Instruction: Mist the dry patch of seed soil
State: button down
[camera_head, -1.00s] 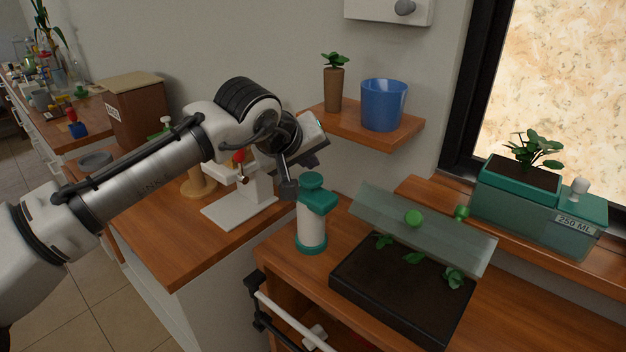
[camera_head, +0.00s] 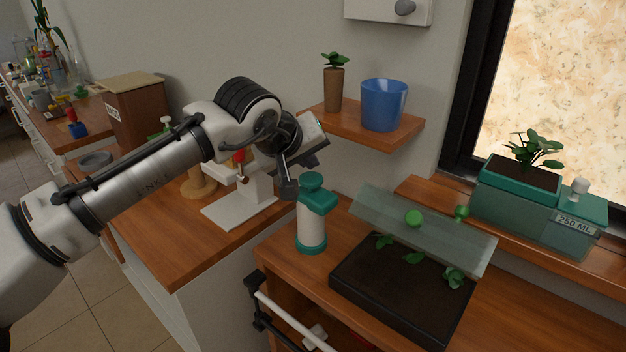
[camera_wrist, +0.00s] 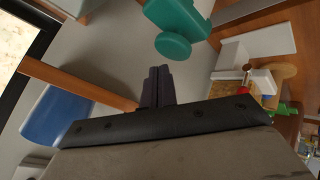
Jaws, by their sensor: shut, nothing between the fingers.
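A spray bottle (camera_head: 312,222) with a white body and green head stands upright on the wooden bench. Its green head (camera_wrist: 180,28) shows at the top of the wrist view. A black tray of dark seed soil (camera_head: 390,290) with a few green seedlings lies to its right, under a tilted clear cover (camera_head: 425,228) with green knobs. I cannot tell which patch is dry. My gripper (camera_head: 288,190) is just left of the bottle's head, apparently apart from it. In the wrist view its fingers (camera_wrist: 157,84) are together and hold nothing.
A green planter (camera_head: 540,215) marked 250 ML sits on the right ledge. A blue pot (camera_head: 384,104) and a small potted plant (camera_head: 333,85) stand on the wall shelf. A white stand (camera_head: 240,205) is behind my arm. A rail (camera_head: 290,318) runs along the bench front.

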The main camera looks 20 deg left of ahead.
aim_at(308, 180)
jog(key=shift+f, duration=0.15)
jog(key=shift+f+b, duration=0.3)
jog(key=shift+f+b, duration=0.5)
jog(key=shift+f, duration=0.25)
dwell(0.7)
jog(key=shift+r, duration=0.1)
jog(key=shift+r+p, duration=0.95)
jog(key=shift+r, duration=0.15)
jog(key=shift+r+p, duration=2.45)
jog(key=shift+r, duration=0.55)
